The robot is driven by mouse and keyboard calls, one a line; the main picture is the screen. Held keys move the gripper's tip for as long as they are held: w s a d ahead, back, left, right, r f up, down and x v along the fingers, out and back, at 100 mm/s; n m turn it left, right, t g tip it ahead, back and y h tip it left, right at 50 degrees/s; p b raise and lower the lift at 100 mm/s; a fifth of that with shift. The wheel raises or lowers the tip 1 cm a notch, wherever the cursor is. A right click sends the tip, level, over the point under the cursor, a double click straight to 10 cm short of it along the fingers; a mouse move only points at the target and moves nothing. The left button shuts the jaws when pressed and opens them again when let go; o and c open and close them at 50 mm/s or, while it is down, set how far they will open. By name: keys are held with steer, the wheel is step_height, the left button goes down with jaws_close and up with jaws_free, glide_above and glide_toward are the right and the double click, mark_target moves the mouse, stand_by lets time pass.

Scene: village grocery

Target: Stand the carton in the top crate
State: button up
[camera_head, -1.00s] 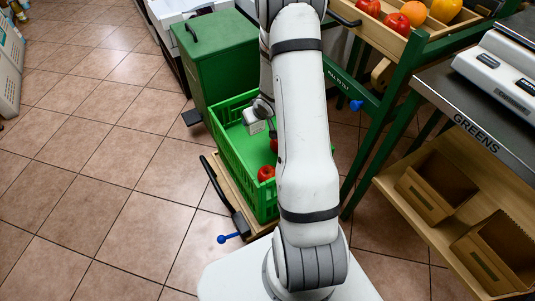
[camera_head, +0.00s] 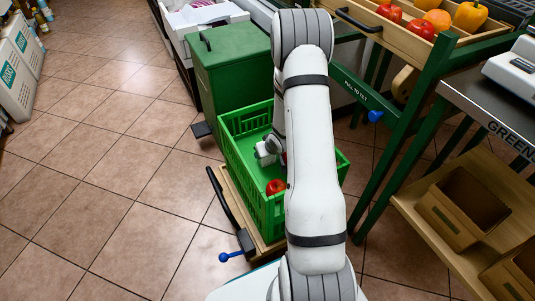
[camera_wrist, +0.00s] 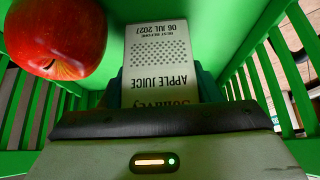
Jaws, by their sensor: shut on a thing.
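The carton (camera_wrist: 158,55) is pale, with "APPLE JUICE" and a date printed on it, upside down in the wrist view. My gripper (camera_wrist: 161,88) is shut on it, with dark fingers at its two sides. The top crate is a green slatted crate (camera_head: 237,185); in the wrist view its green walls (camera_wrist: 262,75) surround the carton. In the head view my gripper (camera_head: 266,152) is inside the crate, partly hidden by my arm. Whether the carton's end touches the crate floor cannot be told.
A red apple (camera_head: 276,187) lies in the crate, close to the carton in the wrist view (camera_wrist: 60,38). The crate sits on a wooden base (camera_head: 236,205) with a black handle. A green cabinet (camera_head: 235,80) stands behind; a green-framed produce stand (camera_head: 400,130) is at right.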

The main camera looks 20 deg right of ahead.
steer(key=shift+r, duration=0.15)
steer(key=shift+f, duration=0.2)
steer(key=o, duration=1.1)
steer(key=shift+o, duration=0.2)
steer(key=shift+r, duration=0.15)
steer(key=shift+s+r, duration=0.1)
steer(key=shift+r, duration=0.2)
steer(key=s+a+r+g+h+p, duration=0.15)
steer(key=s+r, duration=0.25)
steer(key=r, duration=0.4)
steer(key=s+a+r+p, duration=0.2)
steer(key=s+r, duration=0.2)
steer(key=r, duration=0.3)
steer(key=s+a+r+g+h+p, duration=0.1)
steer(key=s+r, duration=0.3)
steer(key=r, duration=0.4)
steer(key=s+a+r+g+y, duration=0.1)
steer(key=s+a+r, duration=0.4)
steer(key=s, duration=0.2)
steer(key=s+a+r+g+y, duration=0.1)
steer(key=s+a+r+g, duration=0.1)
steer(key=s+a+r, duration=0.2)
steer(key=s+a, duration=0.1)
steer(key=s, duration=0.2)
steer(key=shift+r, duration=0.35)
